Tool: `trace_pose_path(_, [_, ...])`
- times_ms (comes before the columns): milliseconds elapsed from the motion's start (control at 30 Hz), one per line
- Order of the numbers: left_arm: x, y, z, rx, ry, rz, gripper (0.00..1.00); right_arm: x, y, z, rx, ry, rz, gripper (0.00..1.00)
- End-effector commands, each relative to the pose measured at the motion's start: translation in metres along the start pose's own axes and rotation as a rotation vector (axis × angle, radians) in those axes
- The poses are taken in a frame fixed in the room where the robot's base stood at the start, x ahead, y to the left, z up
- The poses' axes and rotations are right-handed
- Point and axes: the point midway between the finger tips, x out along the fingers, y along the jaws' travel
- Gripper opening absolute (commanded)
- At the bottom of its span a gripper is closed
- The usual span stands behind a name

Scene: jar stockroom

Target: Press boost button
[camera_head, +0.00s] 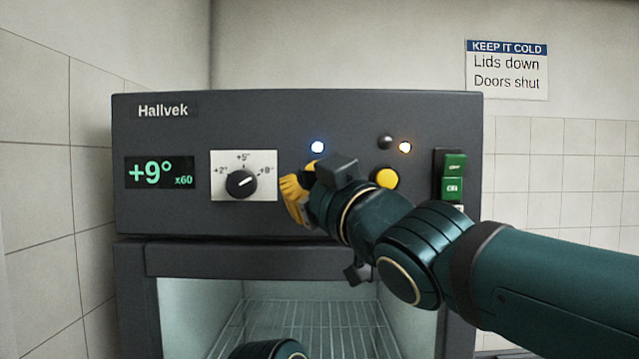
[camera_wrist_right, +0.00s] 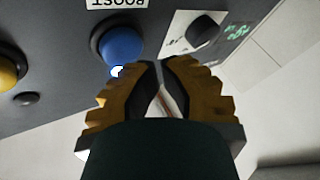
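The boost button is a blue dome (camera_wrist_right: 123,42) under an upside-down BOOST label (camera_wrist_right: 117,3) in the right wrist view. In the head view my right gripper hides it. My right gripper (camera_head: 293,192) has yellow fingers and is in front of the dark control panel (camera_head: 260,120), between the dial and the yellow button. In the right wrist view its fingertips (camera_wrist_right: 162,63) are together and empty, beside and below the blue button in the picture. I cannot tell whether they touch the panel. A bluish-white lamp (camera_head: 317,147) is lit. My left gripper is not in view.
Below is a chamber with a wire rack (camera_head: 300,318).

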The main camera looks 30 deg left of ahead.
Motion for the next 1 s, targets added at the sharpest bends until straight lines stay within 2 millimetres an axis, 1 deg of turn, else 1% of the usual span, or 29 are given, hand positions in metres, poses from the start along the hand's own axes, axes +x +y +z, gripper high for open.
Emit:
trace_pose_path(233, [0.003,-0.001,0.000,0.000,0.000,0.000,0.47,-0.003,-0.002,-0.002,0.000,0.001,0.000,0.00])
trace_pose_path(700, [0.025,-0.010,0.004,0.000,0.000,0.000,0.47,-0.036,-0.020,-0.018,-0.001,0.001,0.000,0.00])
trace_pose_path(833, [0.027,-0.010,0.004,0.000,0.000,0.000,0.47,-0.040,-0.021,-0.021,0.000,-0.001,0.000,0.00])
trace_pose_path(1000, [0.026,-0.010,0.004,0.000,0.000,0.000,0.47,-0.040,-0.021,-0.022,0.000,-0.001,0.000,0.00])
